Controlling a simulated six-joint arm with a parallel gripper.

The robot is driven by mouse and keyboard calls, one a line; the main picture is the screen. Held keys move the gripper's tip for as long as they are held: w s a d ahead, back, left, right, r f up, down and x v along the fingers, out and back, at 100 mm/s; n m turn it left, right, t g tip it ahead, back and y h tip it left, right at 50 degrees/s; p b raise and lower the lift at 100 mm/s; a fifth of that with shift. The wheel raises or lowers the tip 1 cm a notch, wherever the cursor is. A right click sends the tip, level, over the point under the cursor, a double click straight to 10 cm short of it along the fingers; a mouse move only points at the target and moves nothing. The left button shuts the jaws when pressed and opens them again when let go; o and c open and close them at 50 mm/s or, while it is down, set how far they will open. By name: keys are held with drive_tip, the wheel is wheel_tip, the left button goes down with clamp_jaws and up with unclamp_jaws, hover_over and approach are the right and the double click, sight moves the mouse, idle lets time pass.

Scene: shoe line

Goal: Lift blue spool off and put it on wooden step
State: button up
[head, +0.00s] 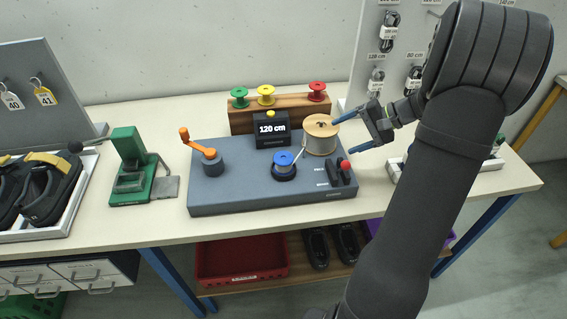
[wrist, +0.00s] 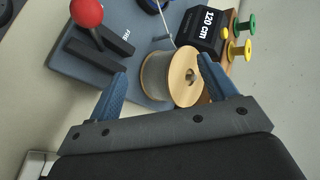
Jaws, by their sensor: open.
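The blue spool (head: 284,160) sits on a dark round holder on the grey winding machine (head: 240,194), left of the large cord reel. A sliver of blue shows at the top edge of the wrist view (wrist: 150,4). The wooden step (head: 236,126) stands behind the machine and bears green (head: 239,95), yellow (head: 266,94) and red (head: 317,91) spools. My gripper (head: 342,134) is open and empty, at the right of the large cord reel (head: 321,138). In the wrist view the reel (wrist: 166,78) shows between and beyond my fingers (wrist: 160,80).
A green press (head: 129,160) stands further left. The step has room between yellow and red spools.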

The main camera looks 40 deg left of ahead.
drive_tip(key=s+a+r+n+t+h, duration=0.5)
drive_tip(key=s+a+r+n+h, duration=0.4)
drive_tip(key=s+a+r+n, duration=0.5)
drive_tip(key=n, duration=0.1)
hover_over(283, 157)
drive_tip(key=f, duration=1.4)
drive_tip(key=shift+a, duration=0.2)
drive_tip(key=shift+d+f, duration=0.15)
drive_tip(key=shift+f, duration=1.25)
drive_tip(key=shift+d+f, duration=0.1)
drive_tip(key=shift+f, duration=1.3)
drive_tip(key=c, duration=1.2)
drive_tip(key=shift+r, duration=0.1)
